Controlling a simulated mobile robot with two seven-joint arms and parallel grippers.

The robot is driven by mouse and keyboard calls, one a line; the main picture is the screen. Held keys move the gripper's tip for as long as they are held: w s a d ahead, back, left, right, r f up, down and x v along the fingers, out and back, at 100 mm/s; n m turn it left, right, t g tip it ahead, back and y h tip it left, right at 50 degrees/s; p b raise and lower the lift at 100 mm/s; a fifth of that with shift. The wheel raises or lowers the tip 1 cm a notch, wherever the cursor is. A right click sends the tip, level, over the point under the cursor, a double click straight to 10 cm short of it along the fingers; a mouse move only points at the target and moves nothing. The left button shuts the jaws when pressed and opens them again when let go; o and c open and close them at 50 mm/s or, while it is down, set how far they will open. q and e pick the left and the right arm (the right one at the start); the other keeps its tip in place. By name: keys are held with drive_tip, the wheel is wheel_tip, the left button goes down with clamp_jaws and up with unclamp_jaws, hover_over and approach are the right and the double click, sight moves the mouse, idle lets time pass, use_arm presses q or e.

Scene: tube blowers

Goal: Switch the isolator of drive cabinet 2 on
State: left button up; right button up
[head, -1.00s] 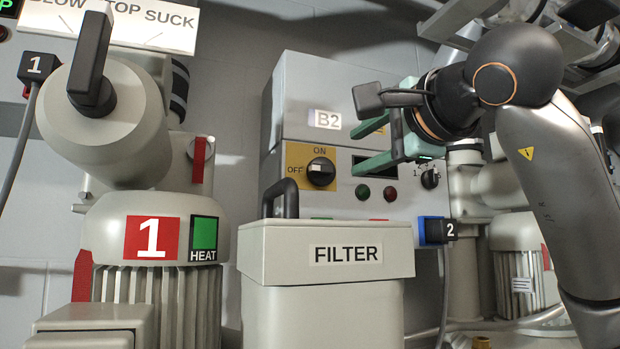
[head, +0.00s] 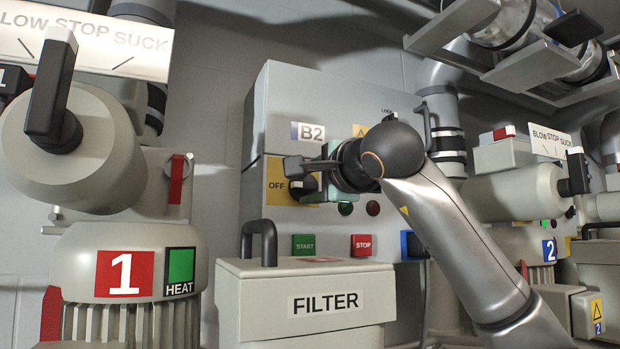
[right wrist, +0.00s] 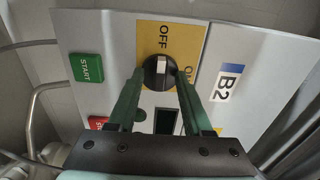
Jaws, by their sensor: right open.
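The drive cabinet marked B2 (head: 300,95) is a grey box on the wall side. Its isolator is a black rotary knob (right wrist: 158,69) with a white pointer on a yellow OFF/ON plate (head: 276,178). In the right wrist view the white pointer is toward OFF. My right gripper (right wrist: 158,77) is open, with its green fingers on either side of the knob; I cannot tell if they touch it. In the head view my gripper and wrist partly cover the knob and hide the ON label. My left gripper is not in view.
Below the isolator are a green START button (head: 304,245) and a red STOP button (head: 362,245). The FILTER box (head: 325,275) with a black handle (head: 259,233) stands in front. Blower 1 (head: 125,260) is at left, blower 2 (head: 520,240) at right.

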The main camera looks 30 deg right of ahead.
clamp_jaws()
idle(0.4)
